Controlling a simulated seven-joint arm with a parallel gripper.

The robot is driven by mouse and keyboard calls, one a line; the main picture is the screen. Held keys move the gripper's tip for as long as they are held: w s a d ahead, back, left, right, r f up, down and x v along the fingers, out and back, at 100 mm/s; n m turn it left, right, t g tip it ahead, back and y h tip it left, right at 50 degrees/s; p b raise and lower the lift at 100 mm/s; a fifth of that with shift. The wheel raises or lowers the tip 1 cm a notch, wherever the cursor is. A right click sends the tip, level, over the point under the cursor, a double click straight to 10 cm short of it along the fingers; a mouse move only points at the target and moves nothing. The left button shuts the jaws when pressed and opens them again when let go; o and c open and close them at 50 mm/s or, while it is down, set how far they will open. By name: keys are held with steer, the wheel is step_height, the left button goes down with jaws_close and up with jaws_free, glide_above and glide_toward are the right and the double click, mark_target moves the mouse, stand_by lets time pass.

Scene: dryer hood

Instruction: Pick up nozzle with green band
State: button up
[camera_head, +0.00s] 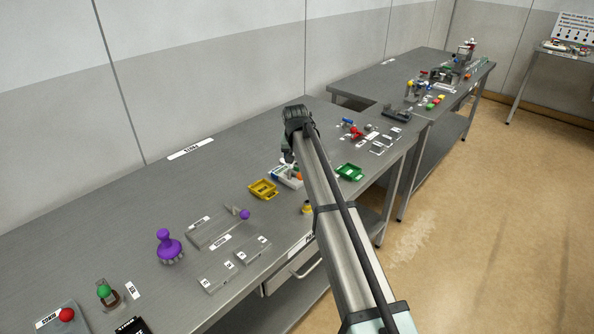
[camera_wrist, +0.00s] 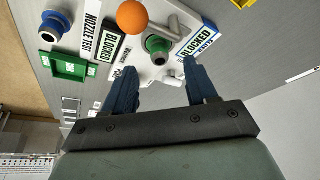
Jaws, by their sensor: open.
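The nozzle with the green band (camera_wrist: 157,44) is grey with a dark opening. It sits at the white test fixture (camera_wrist: 150,72), beside an orange ball (camera_wrist: 132,17) and a grey lever-like rod. My gripper (camera_wrist: 163,76) is open and empty, its two dark blue fingers apart, with the nozzle showing just beyond the gap between the tips. In the head view my gripper (camera_head: 289,152) hangs over the white fixture (camera_head: 286,176), and my arm hides part of it. I cannot make out the green-banded nozzle clearly there.
A nozzle with a blue band (camera_wrist: 55,27) and a green tray (camera_wrist: 71,65) lie left of the fixture in the wrist view. Signs reading "BLOCKED" flank the fixture. A yellow tray (camera_head: 263,189) stands nearby; bare table (camera_head: 120,210) lies behind.

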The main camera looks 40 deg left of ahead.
mark_target(297, 169)
steer(key=shift+x, duration=2.7)
steer(key=shift+w, duration=0.1)
steer(key=shift+r, duration=0.1)
steer(key=shift+c, duration=0.5)
jaws_close()
